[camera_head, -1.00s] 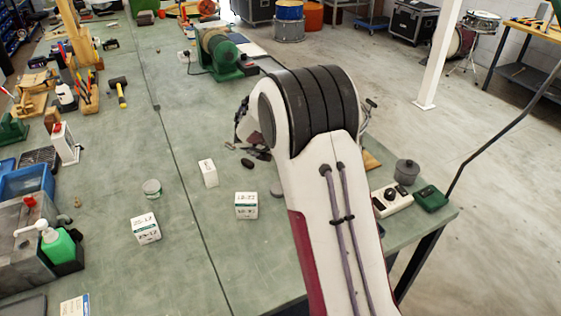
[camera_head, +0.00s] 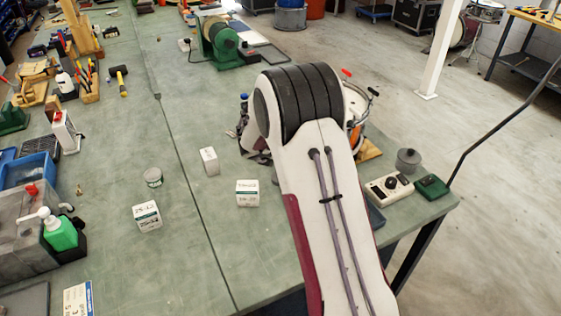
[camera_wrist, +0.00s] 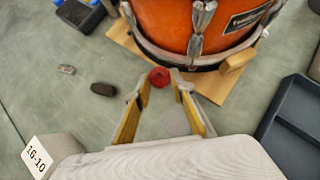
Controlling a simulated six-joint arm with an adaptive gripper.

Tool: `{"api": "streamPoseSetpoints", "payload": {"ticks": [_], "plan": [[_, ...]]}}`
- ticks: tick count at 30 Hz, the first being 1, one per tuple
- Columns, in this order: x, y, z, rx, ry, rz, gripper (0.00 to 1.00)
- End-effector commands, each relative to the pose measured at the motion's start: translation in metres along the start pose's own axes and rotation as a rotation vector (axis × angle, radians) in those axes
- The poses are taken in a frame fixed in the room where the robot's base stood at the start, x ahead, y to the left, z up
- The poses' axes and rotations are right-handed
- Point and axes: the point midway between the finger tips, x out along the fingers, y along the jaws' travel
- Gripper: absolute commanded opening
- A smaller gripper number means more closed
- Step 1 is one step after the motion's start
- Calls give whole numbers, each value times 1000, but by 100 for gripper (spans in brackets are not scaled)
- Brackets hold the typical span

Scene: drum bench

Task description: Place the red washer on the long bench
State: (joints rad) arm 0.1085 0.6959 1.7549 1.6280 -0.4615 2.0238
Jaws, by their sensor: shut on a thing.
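The red washer (camera_wrist: 159,77) is between the tips of my gripper (camera_wrist: 160,80) in the wrist view, close beside the orange drum. My gripper's yellow-padded fingers are closed on it. The long bench (camera_head: 110,260) is the green-topped surface across the head view; its top (camera_wrist: 60,115) also shows under the gripper in the wrist view. I cannot tell how high the washer is above the bench. My arm hides the gripper and washer in the head view.
The orange drum (camera_wrist: 205,25) stands on a wooden base (camera_wrist: 222,87). A dark tray (camera_wrist: 292,118) is at right. A grey disc (camera_wrist: 176,121), a dark oval piece (camera_wrist: 103,89) and a white labelled box (camera_wrist: 42,155) are near. The left middle of the bench (camera_head: 110,180) has clear patches.

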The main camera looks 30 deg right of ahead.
Motion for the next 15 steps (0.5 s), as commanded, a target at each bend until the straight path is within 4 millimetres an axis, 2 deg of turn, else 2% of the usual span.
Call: {"api": "streamPoseSetpoints", "payload": {"ticks": [15], "plan": [[25,0,-26,-1,1,0,16]]}}
